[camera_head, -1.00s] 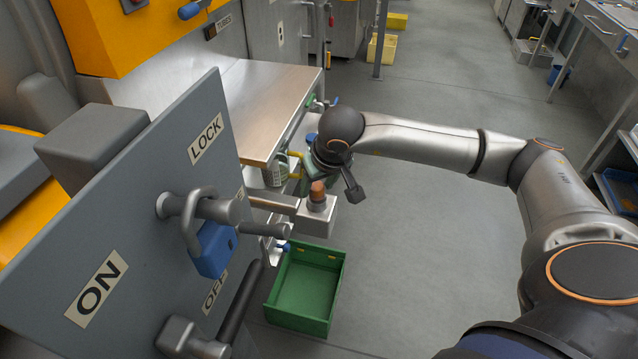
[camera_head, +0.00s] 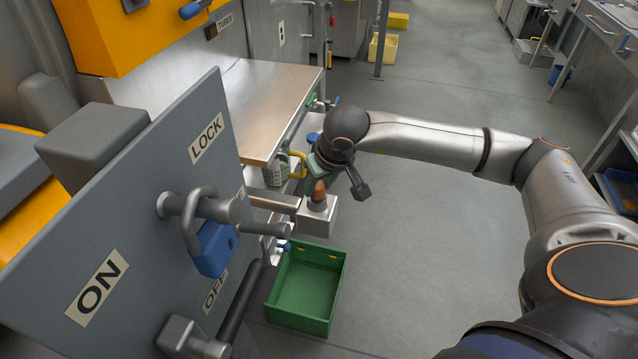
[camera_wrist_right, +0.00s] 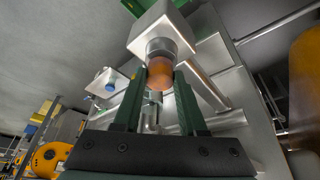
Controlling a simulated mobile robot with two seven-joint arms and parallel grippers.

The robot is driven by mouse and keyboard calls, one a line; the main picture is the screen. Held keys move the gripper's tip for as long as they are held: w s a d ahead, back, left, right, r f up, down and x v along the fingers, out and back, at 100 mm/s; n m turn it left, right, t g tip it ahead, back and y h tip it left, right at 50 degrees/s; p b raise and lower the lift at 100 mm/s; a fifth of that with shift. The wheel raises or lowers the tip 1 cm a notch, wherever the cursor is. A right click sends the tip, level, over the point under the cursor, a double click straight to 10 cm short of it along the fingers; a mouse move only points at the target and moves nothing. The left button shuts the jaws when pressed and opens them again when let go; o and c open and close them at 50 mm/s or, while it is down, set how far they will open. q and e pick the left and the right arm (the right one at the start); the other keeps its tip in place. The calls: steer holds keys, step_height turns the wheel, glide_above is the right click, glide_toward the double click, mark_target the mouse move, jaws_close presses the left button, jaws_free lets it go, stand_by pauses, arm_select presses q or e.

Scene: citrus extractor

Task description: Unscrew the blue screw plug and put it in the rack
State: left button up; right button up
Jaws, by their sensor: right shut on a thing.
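My right gripper (camera_head: 319,179) reaches down over the grey box (camera_head: 318,217) beside the machine. In the right wrist view its two green fingers (camera_wrist_right: 160,72) are shut on an orange-brown knob (camera_wrist_right: 160,77), one on each side. The knob sits against a metal collar (camera_wrist_right: 160,48) on the box, and it also shows in the head view (camera_head: 319,191). Small blue parts show apart from the fingers, one by the wrist (camera_head: 312,137) and one on a pale block (camera_wrist_right: 109,87). I cannot tell whether either is the blue screw plug. I cannot make out the rack. My left gripper is not in view.
A green crate (camera_head: 326,325) stands on the floor below the box. A large grey panel (camera_head: 140,240) with a blue padlock (camera_head: 213,248) fills the left. A steel worktop (camera_head: 270,95) lies behind. The floor to the right is clear.

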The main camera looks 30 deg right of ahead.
mark_target(319, 187)
steer(key=shift+r+p, duration=1.35)
steer(key=shift+r, duration=0.9)
